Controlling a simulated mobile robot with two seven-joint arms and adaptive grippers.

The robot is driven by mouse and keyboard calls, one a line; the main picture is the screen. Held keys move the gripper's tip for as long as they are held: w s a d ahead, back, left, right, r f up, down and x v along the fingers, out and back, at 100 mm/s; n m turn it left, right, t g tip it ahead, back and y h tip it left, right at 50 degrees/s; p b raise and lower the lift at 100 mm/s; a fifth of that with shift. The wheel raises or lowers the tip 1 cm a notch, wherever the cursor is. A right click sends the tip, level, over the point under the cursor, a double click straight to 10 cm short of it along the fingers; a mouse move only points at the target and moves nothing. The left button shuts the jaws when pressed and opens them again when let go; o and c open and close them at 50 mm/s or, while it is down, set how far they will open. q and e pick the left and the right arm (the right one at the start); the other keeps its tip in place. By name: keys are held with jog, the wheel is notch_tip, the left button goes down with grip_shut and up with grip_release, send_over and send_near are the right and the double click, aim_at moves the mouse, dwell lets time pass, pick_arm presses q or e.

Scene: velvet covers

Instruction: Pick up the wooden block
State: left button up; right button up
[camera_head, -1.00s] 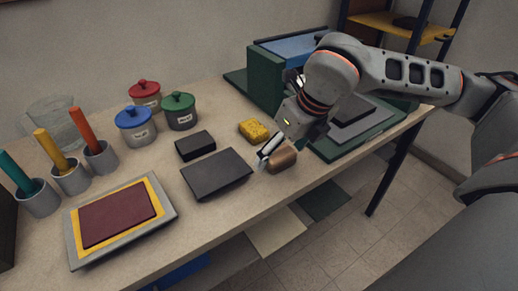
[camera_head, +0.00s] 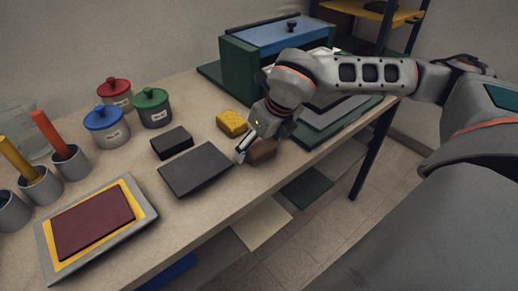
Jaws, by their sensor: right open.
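The wooden block (camera_head: 263,151) is a small brown piece with rounded edges, lying on the table near its front edge. My right gripper (camera_head: 255,147) reaches down over it from above and behind. The jaws are open, with one pale finger on the left side of the block. The gripper body covers the block's upper and far part, and the other fingertip is hard to make out. I cannot tell whether the fingers touch the block. My left gripper is not in view.
A yellow sponge (camera_head: 231,122) lies close behind the gripper. A dark flat slab (camera_head: 196,170) and a black block (camera_head: 172,142) lie to the left. A green press-like box (camera_head: 235,65) stands behind. Lidded pots (camera_head: 107,126) and a framed maroon panel (camera_head: 93,222) are further left.

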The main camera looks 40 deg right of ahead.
aim_at(260, 143)
jog(key=shift+c, duration=1.4)
jog(key=c, duration=1)
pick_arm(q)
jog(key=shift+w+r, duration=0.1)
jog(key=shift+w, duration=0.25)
pick_arm(e)
jog(key=shift+o, duration=0.2)
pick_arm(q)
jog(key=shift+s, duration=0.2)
pick_arm(e)
jog(key=shift+r, duration=0.15)
jog(key=shift+r, duration=0.6)
pick_arm(q)
jog(key=p, duration=0.1)
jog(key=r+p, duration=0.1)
jog(key=p, duration=0.1)
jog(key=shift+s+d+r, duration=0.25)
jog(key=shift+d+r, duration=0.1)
pick_arm(e)
notch_tip(260, 143, up, 19)
jog(key=shift+f, duration=0.2)
